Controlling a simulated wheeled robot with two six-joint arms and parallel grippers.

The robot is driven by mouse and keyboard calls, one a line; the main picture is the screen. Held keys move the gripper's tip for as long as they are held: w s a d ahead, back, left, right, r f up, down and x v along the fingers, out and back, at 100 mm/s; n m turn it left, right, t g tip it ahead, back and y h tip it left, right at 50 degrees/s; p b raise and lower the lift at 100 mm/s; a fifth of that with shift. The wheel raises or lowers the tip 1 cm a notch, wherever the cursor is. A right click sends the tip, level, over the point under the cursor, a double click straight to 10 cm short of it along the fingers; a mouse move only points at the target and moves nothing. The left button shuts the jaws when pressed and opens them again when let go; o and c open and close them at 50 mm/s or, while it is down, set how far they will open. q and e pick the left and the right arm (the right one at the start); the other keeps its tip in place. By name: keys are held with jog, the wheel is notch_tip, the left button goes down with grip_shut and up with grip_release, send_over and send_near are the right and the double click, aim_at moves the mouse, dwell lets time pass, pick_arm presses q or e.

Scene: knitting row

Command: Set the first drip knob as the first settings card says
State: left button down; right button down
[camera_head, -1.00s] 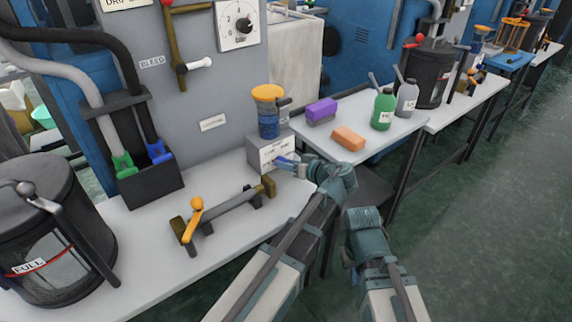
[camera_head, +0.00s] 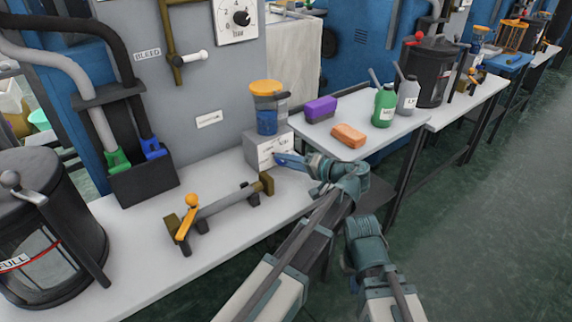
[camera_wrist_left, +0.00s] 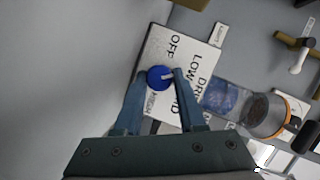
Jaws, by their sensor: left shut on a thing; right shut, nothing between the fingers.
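The drip knob is a small blue round knob (camera_wrist_left: 155,77) with a pale pointer mark, on a white plate (camera_wrist_left: 158,45) lettered OFF, LOW, MID, HIGH and DRIP. In the left wrist view the mark points right, roughly towards LOW. My left gripper (camera_wrist_left: 161,76) has its fingers on either side of the knob, shut on it. In the head view my left gripper (camera_head: 281,159) reaches the front of the grey drip box (camera_head: 256,147), hiding the knob. My right gripper (camera_head: 367,240) is shut and empty, away from the bench. I cannot read any settings card.
An oiler with an orange lid (camera_head: 268,88) stands on the drip box. A purple-topped block (camera_head: 320,107), an orange block (camera_head: 348,135) and a green bottle (camera_head: 384,107) are to the right. A bar with an orange-knobbed lever (camera_head: 192,200) lies to the left.

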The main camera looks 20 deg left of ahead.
pick_arm(q)
jog(key=shift+f+m, duration=0.1)
jog(key=shift+m, duration=0.3)
pick_arm(e)
jog(key=shift+f, duration=0.3)
pick_arm(q)
jog(key=c, duration=0.5)
grip_release()
